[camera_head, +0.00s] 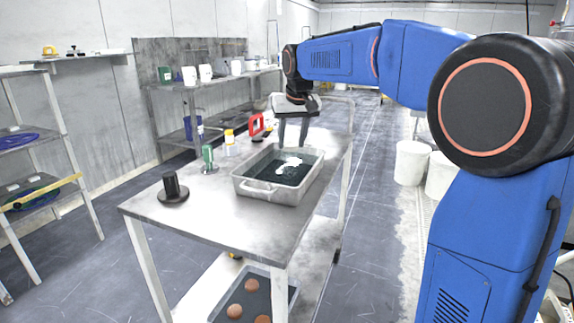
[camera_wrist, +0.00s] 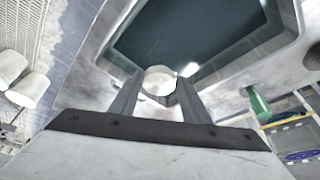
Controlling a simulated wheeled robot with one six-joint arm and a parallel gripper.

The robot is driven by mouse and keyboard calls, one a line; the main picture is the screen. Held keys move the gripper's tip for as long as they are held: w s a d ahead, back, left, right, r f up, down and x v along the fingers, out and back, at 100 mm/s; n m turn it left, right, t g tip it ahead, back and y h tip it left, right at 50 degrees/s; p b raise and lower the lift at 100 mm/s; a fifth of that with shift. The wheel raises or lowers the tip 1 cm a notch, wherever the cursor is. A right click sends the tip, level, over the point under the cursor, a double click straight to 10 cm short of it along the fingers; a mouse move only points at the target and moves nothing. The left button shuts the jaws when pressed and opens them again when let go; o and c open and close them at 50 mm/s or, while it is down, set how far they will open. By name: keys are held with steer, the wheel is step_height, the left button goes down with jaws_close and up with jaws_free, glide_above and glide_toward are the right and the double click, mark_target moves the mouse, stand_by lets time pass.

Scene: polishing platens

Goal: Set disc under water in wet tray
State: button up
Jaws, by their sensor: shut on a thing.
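The wet tray (camera_head: 268,193) is a grey rectangular basin with a handle on its near side, standing on the metal table. Dark water fills it, with bright white glare on the surface. My gripper (camera_head: 292,146) points down at the tray's far end. In the wrist view its fingers (camera_wrist: 158,92) are shut on a small pale round disc (camera_wrist: 159,76). The disc appears over the tray's inner edge in that view; its height above the water cannot be told. The disc is not clearly distinguishable in the head view.
On the table (camera_head: 150,206) stand a black spindle on a round base (camera_head: 172,187), a green bottle (camera_head: 208,157), a yellow-topped bottle (camera_head: 229,140) and a red-framed item (camera_head: 256,126). A lower tray (camera_head: 281,293) holds brown discs. White buckets (camera_head: 411,162) stand on the floor at right.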

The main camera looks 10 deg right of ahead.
steer(key=shift+f, duration=3.55)
steer(key=shift+f, duration=0.1)
steer(key=o, duration=1.3)
steer(key=v, duration=1.2)
steer(key=s+d+f, duration=0.2)
steer(key=s+f, duration=0.2)
steer(key=s, duration=0.6)
steer(key=s+d+f, duration=0.3)
steer(key=s, duration=0.7)
steer(key=s+d+f, duration=0.1)
steer(key=s+f, duration=1.3)
steer(key=s, duration=0.4)
steer(key=shift+d+f+t, duration=0.3)
steer(key=shift+d+f, duration=0.1)
steer(key=shift+s, duration=0.1)
